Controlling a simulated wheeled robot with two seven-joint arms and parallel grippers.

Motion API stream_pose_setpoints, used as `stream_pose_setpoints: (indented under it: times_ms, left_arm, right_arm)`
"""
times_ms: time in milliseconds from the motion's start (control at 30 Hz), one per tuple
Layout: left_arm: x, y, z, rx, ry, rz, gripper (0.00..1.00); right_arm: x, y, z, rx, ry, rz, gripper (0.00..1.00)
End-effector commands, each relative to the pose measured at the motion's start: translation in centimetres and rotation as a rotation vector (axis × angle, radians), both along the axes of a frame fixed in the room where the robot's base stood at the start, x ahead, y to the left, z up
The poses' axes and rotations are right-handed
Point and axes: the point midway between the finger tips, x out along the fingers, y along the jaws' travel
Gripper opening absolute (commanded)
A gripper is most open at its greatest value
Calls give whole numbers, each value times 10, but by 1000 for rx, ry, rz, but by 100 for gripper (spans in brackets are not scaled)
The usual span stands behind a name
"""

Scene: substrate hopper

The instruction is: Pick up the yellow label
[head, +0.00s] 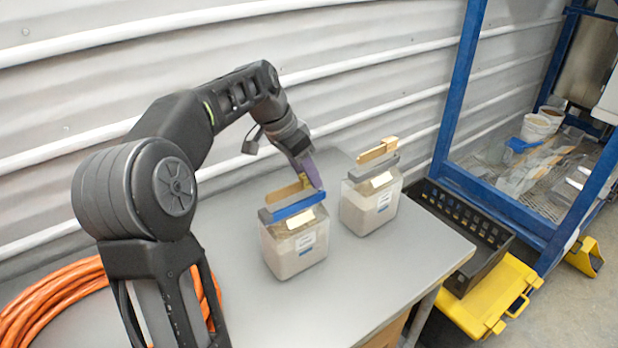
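Two clear square containers with pale contents stand on a grey table (370,285). The nearer container (295,252) has a blue strip (299,206) and a tan-yellow strip (286,192) across its top. The farther container (370,208) has a grey strip (374,167) and a tan-yellow strip (377,150) on top. I cannot tell which yellowish piece is the label. My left gripper (312,178) points down at the back of the nearer container, by its tan-yellow strip. Its purple finger shows, but its opening and any contact are unclear. My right gripper is not in view.
A corrugated wall (350,50) runs behind the table. An orange hose (50,305) lies coiled at the left. A black crate (462,232) and a yellow case (497,295) are right of the table, by a blue frame (458,95). The table's front is clear.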

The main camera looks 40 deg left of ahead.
Motion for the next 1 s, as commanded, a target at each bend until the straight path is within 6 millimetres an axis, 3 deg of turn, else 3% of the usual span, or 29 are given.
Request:
stream_pose_setpoints:
  times_ms: [500, 1000]
  left_arm:
    - [0, 0, 0, 0, 0, 0, 0]
    - [0, 0, 1, 0, 0, 0, 0]
  right_arm:
    - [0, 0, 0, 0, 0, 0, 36]
    - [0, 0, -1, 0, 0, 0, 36]
